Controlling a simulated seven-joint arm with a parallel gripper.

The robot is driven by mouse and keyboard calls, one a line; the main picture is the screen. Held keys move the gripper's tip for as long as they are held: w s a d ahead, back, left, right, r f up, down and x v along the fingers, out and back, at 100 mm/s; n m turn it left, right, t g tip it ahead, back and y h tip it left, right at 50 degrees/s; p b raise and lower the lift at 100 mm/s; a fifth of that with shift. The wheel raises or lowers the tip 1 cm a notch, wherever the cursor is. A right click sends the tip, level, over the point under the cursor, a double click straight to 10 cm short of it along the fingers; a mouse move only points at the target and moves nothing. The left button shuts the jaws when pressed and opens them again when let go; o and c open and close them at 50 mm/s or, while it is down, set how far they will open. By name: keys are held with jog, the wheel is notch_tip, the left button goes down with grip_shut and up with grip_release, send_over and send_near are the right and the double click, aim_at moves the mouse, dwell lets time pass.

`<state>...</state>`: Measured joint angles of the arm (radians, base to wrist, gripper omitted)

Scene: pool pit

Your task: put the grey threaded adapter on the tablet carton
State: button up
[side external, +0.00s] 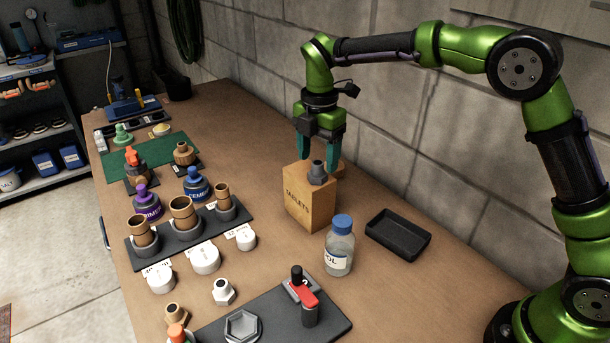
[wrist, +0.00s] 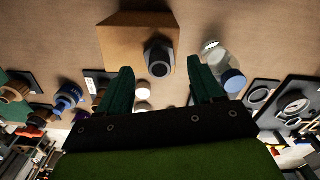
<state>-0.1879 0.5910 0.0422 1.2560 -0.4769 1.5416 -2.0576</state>
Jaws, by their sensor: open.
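The tablet carton (side external: 310,208) is a brown box standing upright on the bench, labelled "TABLETS". The grey threaded adapter (side external: 317,174) stands upright on its top face. My gripper (side external: 317,160) is open just above the carton, pointing down, with its green fingers apart on either side of the adapter's upper end. In the wrist view, the adapter (wrist: 160,62) shows end-on over the carton (wrist: 128,42), between the open fingers (wrist: 160,70) and a little beyond their tips. No finger visibly touches it.
A blue-capped bottle (side external: 340,246) stands just in front of the carton, and an empty black tray (side external: 398,235) lies to its right. A dark rack of brown fittings (side external: 182,220) and white caps (side external: 205,258) are to the left. The block wall is behind.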

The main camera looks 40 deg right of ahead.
aim_at(318, 163)
jog(key=s+d+r+m+t, duration=0.1)
jog(key=s+r+m, duration=0.2)
jog(key=r, duration=0.4)
jog(key=s+d+r+m+t, duration=0.1)
jog(key=s+d+r+m, duration=0.15)
jog(key=r, duration=0.35)
jog(key=s+d+f+m+t+y, duration=0.1)
jog(key=s+d+f+m+t, duration=0.1)
jog(key=s+m, duration=0.8)
jog(key=s+d+f+m+t+y, duration=0.1)
jog(key=s+d+f+m+t, duration=0.1)
jog(key=s+m, duration=0.7)
jog(key=shift+s+f+m+t, duration=0.4)
jog(key=shift+f+t, duration=0.2)
jog(key=shift+f, duration=0.2)
